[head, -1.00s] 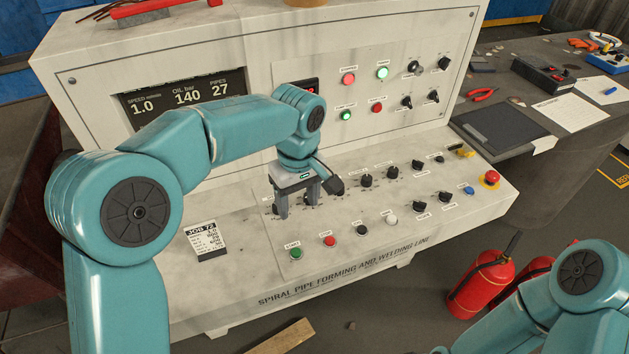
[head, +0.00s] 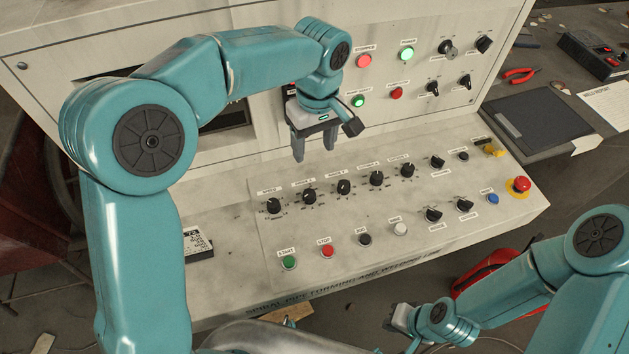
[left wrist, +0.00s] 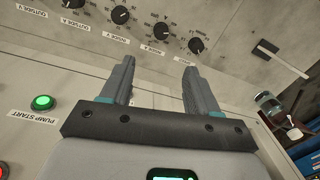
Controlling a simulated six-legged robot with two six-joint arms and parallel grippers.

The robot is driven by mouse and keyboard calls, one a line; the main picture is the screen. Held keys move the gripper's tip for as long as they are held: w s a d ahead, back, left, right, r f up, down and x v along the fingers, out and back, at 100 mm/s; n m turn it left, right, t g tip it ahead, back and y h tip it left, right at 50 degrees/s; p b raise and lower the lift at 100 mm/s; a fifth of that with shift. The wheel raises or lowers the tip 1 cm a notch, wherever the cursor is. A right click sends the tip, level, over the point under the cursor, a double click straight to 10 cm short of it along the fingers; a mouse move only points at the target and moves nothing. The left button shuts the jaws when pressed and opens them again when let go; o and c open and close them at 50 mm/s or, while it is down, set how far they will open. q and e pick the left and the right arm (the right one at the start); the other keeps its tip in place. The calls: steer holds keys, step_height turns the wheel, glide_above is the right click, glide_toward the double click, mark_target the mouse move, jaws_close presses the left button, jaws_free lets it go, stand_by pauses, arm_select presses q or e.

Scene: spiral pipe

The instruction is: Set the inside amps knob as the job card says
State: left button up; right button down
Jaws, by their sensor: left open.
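The inside amps knob (head: 309,196) is black and round, second from the left in the upper knob row on the sloped desk. It also shows in the left wrist view (left wrist: 161,30). Its pointer setting is too small to read surely. My left gripper (head: 313,153) is open and empty, above and behind the left end of that row, apart from the knobs.
The speed knob (head: 274,206) and the inside volts knob (head: 344,187) flank the inside amps knob closely. A front row holds the green start button (head: 289,263) and others. A red emergency stop (head: 521,185) is at the right end. The upright panel stands behind my left gripper.

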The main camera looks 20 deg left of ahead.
mark_target(310, 194)
arm_select(q)
steer(key=f, duration=0.5)
steer(key=f+p, duration=0.1)
steer(key=f, duration=0.4)
steer(key=s+f+p, duration=0.1)
steer(key=f, duration=0.4)
steer(key=shift+a+f, duration=0.2)
steer(key=shift+a, duration=0.2)
steer(key=shift+s+d+f, duration=0.1)
steer(key=shift+d+f, duration=0.05)
steer(key=shift+f, duration=0.25)
steer(key=shift+c, duration=0.2)
steer(key=c, duration=1)
